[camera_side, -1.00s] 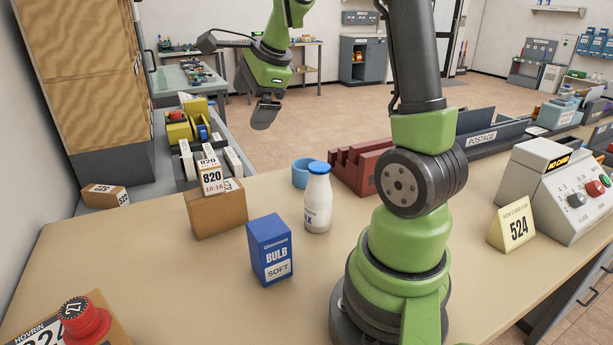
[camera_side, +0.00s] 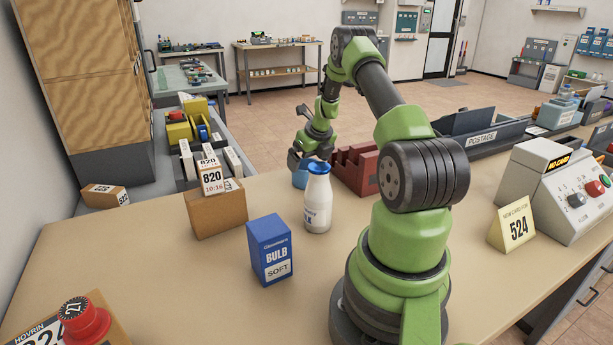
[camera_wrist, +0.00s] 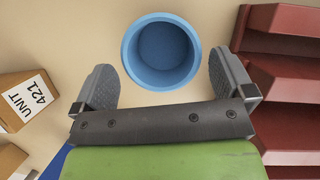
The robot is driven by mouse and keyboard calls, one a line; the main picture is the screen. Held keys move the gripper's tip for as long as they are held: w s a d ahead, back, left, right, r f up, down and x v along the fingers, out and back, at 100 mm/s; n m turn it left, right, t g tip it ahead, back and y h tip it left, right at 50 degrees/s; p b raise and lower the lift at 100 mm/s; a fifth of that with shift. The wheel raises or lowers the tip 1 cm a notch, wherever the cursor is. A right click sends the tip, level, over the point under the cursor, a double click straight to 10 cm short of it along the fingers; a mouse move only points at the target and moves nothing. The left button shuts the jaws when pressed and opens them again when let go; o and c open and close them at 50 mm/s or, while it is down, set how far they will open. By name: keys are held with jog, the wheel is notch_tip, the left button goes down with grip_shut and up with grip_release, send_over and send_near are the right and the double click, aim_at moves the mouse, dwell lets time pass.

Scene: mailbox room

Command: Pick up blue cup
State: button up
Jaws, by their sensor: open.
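The blue cup (camera_wrist: 161,52) stands upright and looks empty in the wrist view, at the top centre.
A white bottle (camera_side: 318,200) with a blue cap stands close in front of the cup. A red stepped rack (camera_side: 355,172) is just to its right, also in the wrist view (camera_wrist: 290,85). A blue bulb box (camera_side: 270,250) and a cardboard box (camera_side: 217,210) stand to the left.

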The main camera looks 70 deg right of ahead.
aim_at(305, 169)
jog(key=x, duration=0.5)
jog(key=shift+d, duration=0.1)
jog(key=shift+c, duration=0.2)
jog(key=c, duration=0.7)
